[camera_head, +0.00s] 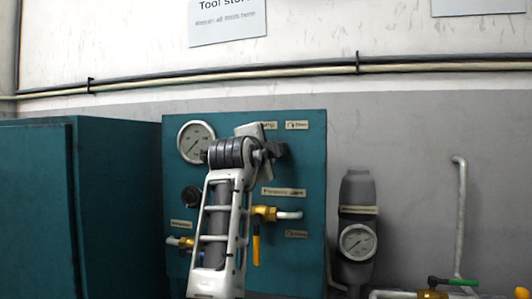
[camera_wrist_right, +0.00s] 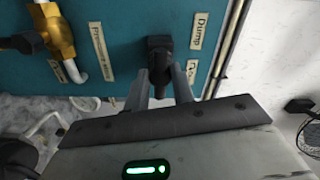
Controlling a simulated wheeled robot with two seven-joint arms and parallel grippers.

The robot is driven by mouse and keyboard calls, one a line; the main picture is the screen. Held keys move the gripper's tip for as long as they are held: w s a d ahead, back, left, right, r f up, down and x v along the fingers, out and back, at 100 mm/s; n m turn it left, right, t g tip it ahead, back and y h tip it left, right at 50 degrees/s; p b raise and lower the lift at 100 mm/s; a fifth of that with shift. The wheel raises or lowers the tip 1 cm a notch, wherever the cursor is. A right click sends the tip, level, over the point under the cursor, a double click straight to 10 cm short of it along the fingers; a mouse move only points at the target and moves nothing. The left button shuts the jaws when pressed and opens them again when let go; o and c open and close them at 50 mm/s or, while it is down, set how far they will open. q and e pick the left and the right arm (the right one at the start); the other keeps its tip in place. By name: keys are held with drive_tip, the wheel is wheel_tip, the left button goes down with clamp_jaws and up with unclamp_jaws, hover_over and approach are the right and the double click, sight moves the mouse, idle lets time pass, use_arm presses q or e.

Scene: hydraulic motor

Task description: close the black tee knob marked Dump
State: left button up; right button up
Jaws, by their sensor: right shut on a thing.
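The black tee knob (camera_wrist_right: 160,47) is on the teal panel in the right wrist view, beside a label reading "Dump" (camera_wrist_right: 200,32). My right gripper (camera_wrist_right: 160,74) has its two fingers on either side of the knob's near end and is shut on it. In the head view my right arm rises in front of the panel. A dark part of the knob (camera_head: 280,149) shows beside my right gripper (camera_head: 262,146), whose fingertips are hard to make out. The knob's exact turn angle is unclear. My left gripper is in neither view.
The teal panel (camera_head: 310,220) carries a round gauge (camera_head: 196,141), a black round knob (camera_head: 191,196) and a brass valve with a yellow handle (camera_head: 256,246). A grey cylinder with a gauge (camera_head: 357,240) stands right of it. A teal cabinet (camera_head: 35,210) is at left.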

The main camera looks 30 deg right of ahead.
drive_tip(key=o, duration=1)
use_arm(q)
drive_tip(key=b, duration=0.2)
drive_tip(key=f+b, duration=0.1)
drive_tip(key=b, duration=0.1)
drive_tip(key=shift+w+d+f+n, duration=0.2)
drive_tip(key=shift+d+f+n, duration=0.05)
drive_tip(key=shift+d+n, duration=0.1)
use_arm(e)
drive_tip(key=v, duration=1.6)
